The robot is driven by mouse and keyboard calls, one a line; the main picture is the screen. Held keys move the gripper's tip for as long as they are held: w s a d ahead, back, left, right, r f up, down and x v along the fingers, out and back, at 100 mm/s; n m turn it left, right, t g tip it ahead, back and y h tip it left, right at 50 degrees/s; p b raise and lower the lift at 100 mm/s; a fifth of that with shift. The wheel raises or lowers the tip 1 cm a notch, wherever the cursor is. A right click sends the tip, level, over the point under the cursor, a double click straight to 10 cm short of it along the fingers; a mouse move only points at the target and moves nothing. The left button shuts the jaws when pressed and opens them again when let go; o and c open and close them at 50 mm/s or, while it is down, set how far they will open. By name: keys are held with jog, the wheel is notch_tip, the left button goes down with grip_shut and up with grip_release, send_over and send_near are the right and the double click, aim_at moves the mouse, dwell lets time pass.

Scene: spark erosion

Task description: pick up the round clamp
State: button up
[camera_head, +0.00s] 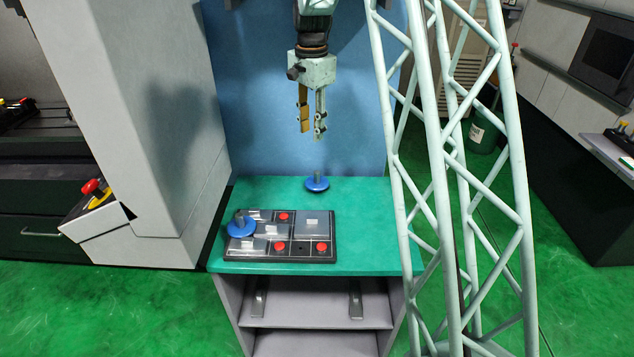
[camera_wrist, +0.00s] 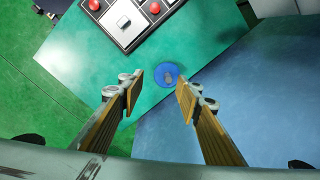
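A round blue clamp (camera_head: 317,184) with a grey post on top stands alone on the green tabletop near its back edge. It also shows in the wrist view (camera_wrist: 168,75), just beyond the space between the fingertips. A second, similar blue round clamp (camera_head: 241,225) sits at the left end of the dark fixture board. My gripper (camera_head: 312,131) points down above the lone clamp, apart from it. Its two tan-faced fingers are spread and empty, as the wrist view (camera_wrist: 160,95) also shows.
The dark fixture board (camera_head: 263,258) carries grey blocks and several red buttons. The green tabletop (camera_head: 375,220) is clear to the right of the board. A pale lattice truss (camera_head: 437,150) stands at the table's right side. A grey machine housing (camera_head: 150,120) rises at the left.

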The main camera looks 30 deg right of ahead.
aim_at(317, 171)
jog(key=w+d+f+m, duration=0.3)
jog(key=w+d+f, duration=0.2)
jog(key=f, duration=0.5)
jog(key=shift+w+d+g+p, duration=0.3)
jog(key=shift+w+p, duration=0.05)
jog(key=shift+p, duration=0.05)
jog(key=shift+f, duration=0.25)
jog(key=shift+f, duration=4.2)
jog(key=shift+f, duration=0.1)
jog(key=shift+a+f, duration=0.15)
jog(key=shift+f, duration=1.1)
jog(key=shift+a+f, duration=0.1)
jog(key=shift+f, duration=1.15)
jog(key=shift+w, duration=0.1)
grip_shut()
